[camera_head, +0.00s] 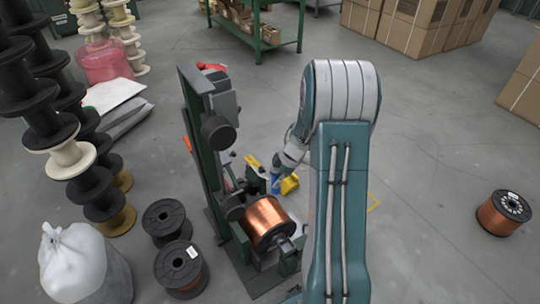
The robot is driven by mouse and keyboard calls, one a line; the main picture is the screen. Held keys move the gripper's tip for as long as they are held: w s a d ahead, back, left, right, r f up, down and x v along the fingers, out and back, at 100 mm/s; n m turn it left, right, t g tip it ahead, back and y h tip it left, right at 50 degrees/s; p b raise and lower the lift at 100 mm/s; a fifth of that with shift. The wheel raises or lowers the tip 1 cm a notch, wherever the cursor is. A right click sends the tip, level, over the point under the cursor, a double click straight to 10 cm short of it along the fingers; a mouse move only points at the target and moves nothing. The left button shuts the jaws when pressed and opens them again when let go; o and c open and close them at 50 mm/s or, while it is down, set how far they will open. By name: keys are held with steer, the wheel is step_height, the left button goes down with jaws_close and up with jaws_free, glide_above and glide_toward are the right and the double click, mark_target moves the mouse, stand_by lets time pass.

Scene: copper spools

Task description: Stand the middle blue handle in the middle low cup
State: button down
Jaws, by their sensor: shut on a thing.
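My arm reaches forward and down to the winding machine, and my gripper (278,168) is small and partly hidden by my own wrist. A blue handle (275,184) shows just below it, beside a yellow part, and my gripper is shut on it. The handle looks roughly upright, but its lower end is hard to make out. I cannot tell whether it touches anything below. The low cups and any other blue handles cannot be made out; my arm covers part of that area.
A green machine (193,140) with a copper spool (266,221) stands left of my arm. A yellow block (290,184) is close to the handle. Stacked black spools (40,110) and a white sack (80,262) stand left. Another copper spool (503,213) lies right on open floor.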

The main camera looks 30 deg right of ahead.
steer(key=s+d+f, duration=0.1)
steer(key=d+f, duration=0.2)
steer(key=f, duration=1.6)
steer(key=s+d+f, duration=0.1)
steer(key=d+f, duration=0.1)
steer(key=f, duration=1.8)
steer(key=shift+d, duration=0.4)
stand_by(2.5)
steer(key=shift+f, duration=0.25)
steer(key=shift+f, duration=0.8)
